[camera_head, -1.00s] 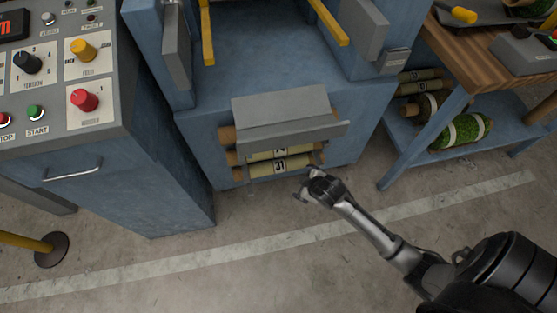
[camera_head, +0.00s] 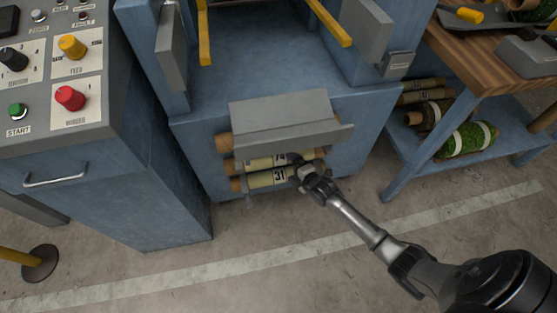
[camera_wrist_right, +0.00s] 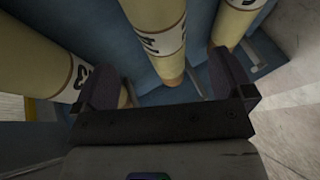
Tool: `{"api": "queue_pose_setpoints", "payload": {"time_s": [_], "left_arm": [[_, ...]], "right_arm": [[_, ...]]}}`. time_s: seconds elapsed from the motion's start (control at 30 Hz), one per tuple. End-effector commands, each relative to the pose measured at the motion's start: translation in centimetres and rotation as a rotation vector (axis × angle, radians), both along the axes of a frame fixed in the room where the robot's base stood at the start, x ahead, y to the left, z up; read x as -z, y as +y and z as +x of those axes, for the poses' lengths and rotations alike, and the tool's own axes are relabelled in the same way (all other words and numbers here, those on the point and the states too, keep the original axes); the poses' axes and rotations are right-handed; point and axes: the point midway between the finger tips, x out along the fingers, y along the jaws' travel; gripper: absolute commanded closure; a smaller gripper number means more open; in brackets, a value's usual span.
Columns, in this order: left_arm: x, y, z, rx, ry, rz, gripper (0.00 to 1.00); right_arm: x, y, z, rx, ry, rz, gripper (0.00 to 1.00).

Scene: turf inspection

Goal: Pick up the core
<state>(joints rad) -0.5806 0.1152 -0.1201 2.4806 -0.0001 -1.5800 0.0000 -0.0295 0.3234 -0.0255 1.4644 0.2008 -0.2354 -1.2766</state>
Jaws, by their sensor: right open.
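Several tan cores with dark number labels lie stacked crosswise in the blue machine's front, under a grey sloped plate (camera_head: 285,120). The lowest core (camera_head: 258,181) reads 31, and another core (camera_head: 255,164) lies just above it, its label partly hidden. My right gripper (camera_head: 299,166) is at the right part of these cores and covers some of them. In the right wrist view, its two dark fingers stand apart, open, with the middle core (camera_wrist_right: 158,38) showing between them. Contact cannot be told. My left gripper is not in view.
A grey control console (camera_head: 60,110) stands at left. At right, a wooden bench (camera_head: 500,62) has a blue lower shelf (camera_head: 480,160) with turf rolls (camera_head: 466,140) on it. A yellow post base (camera_head: 40,262) is at lower left. The floor in front is clear.

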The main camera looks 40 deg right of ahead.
Motion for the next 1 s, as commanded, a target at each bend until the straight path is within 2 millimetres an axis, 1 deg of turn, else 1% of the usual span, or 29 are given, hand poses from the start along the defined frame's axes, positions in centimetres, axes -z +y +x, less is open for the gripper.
{"api": "queue_pose_setpoints", "payload": {"time_s": [0.03,0.13,0.37,0.47,0.6,0.73,0.9,1.0], "left_arm": [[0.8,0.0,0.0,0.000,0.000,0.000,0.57],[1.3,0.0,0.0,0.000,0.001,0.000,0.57],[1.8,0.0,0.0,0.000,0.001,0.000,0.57],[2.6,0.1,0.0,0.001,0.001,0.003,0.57],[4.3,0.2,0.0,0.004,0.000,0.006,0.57],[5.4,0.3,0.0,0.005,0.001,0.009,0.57],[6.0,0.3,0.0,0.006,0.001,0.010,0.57],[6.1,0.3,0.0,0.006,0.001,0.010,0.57]], "right_arm": [[0.6,0.0,0.7,0.001,-0.001,0.002,0.01],[0.9,-0.1,1.7,0.000,-0.001,0.000,0.01],[1.1,-0.1,2.6,0.001,0.001,0.002,0.01],[1.6,-0.2,3.2,0.002,0.000,0.002,0.01],[2.3,-0.3,4.6,0.002,0.000,0.002,0.01],[2.7,-0.3,5.9,0.001,0.000,0.003,0.01],[2.9,-0.4,7.0,0.001,0.000,0.002,0.01],[2.9,-0.4,7.3,0.001,0.001,0.003,0.01]]}}
